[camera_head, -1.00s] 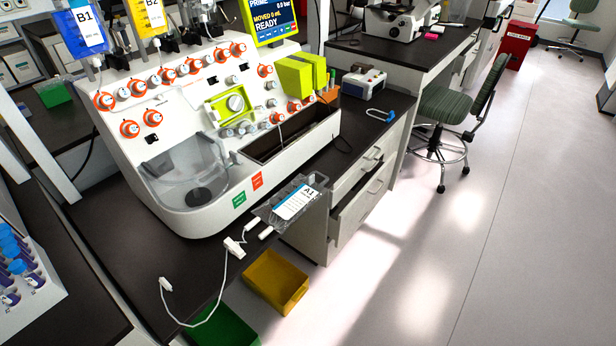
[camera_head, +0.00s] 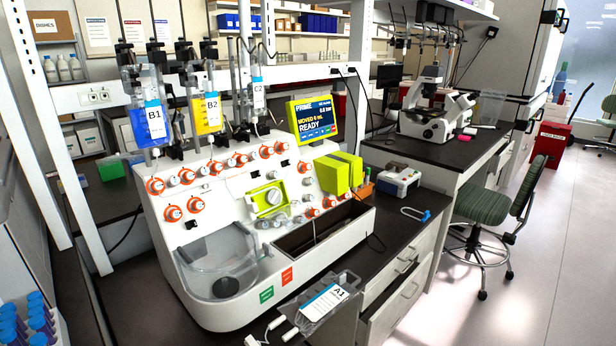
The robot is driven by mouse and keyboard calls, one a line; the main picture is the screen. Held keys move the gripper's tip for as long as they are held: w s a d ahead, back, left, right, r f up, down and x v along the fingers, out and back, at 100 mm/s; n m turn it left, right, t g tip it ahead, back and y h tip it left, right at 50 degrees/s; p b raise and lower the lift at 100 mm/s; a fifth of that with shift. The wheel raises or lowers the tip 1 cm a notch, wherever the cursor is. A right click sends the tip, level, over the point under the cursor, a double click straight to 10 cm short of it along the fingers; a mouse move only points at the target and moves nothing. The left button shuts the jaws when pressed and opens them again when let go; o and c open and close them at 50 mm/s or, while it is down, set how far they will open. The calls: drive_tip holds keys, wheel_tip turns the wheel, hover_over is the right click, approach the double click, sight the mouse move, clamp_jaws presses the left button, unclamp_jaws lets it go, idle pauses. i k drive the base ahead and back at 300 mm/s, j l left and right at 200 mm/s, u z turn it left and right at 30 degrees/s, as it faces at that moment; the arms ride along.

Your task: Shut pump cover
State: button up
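The white cell processor (camera_head: 165,235) stands on the dark bench. On its sloped front panel is a lime-green framed unit (camera_head: 257,205) with a pale round knob or rotor (camera_head: 273,197) in it, which looks like the pump. My gripper is not in view.
A display (camera_head: 313,120) reads READY. Bags B1 (camera_head: 153,124), B2 (camera_head: 211,110) and C2 (camera_head: 258,98) hang above. Bag A1 (camera_head: 326,300) lies at the front edge. A green stool (camera_head: 482,207) stands right; the floor beyond is open.

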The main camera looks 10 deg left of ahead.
sight(287, 212)
drive_tip(key=i+j, duration=0.15)
drive_tip(key=i, duration=0.25)
drive_tip(key=i+j, duration=0.1)
drive_tip(key=i, duration=0.25)
drive_tip(key=i+j, duration=0.15)
drive_tip(key=i, duration=0.25)
